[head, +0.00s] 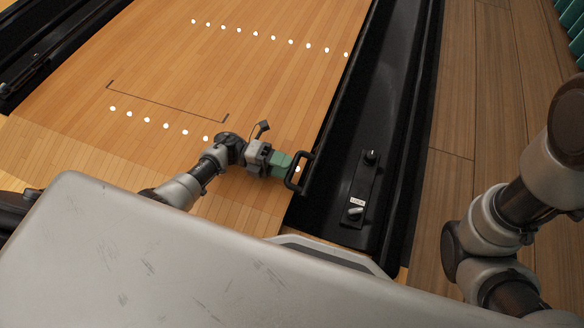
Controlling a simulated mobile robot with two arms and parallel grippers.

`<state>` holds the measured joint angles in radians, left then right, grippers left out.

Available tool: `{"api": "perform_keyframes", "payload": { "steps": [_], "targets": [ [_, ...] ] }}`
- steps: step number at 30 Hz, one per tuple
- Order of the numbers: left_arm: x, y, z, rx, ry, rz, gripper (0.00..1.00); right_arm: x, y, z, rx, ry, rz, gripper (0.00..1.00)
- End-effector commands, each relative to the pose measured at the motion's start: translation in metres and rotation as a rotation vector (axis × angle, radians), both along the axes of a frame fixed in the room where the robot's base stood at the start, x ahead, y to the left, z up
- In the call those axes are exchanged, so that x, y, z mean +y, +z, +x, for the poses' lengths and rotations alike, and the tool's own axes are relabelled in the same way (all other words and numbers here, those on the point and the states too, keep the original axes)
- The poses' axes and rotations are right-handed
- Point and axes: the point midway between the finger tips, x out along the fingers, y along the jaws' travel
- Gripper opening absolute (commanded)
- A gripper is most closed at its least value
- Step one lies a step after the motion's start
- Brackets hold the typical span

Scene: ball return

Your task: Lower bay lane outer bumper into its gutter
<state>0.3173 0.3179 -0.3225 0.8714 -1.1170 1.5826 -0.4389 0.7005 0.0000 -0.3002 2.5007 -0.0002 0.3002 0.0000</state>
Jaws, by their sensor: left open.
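The outer bumper (331,110) is a dark rail running along the right edge of the wooden lane, seemingly raised. A black loop handle (302,160) stands at its near end. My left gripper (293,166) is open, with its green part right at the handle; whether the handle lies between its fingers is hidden. The black gutter (388,120) runs along the right of the bumper. In it is a dark plate with a knob (370,157) and a small lever (355,211) beside a white label. My right arm shows at the right, but its gripper is out of view.
The lane (270,80) has white dots and a dark marked line. A wooden floor (475,110) lies right of the gutter, with green objects (574,28) at the far right corner. Another dark gutter (28,55) is at the upper left.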

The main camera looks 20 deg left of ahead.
Motion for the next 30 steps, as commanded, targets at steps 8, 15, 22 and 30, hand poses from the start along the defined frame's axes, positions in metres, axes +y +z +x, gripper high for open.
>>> {"api": "perform_keyframes", "payload": {
  "steps": [8,15,22,30],
  "targets": [
    [-0.023,0.0,-0.001,0.001,0.001,0.0,0.44,0.0,-0.005,0.0,0.0,0.0,0.0,0.43],
    [-0.024,0.0,-0.001,0.001,0.001,0.001,0.44,0.0,-0.005,0.0,0.0,0.0,-0.001,0.43],
    [-0.024,0.0,-0.001,0.001,0.001,0.001,0.11,0.0,-0.005,0.0,0.0,0.0,-0.001,0.43],
    [-0.024,0.0,-0.001,0.001,0.001,0.002,0.0,0.0,-0.005,0.0,0.0,0.0,0.0,0.43]
  ]
}}
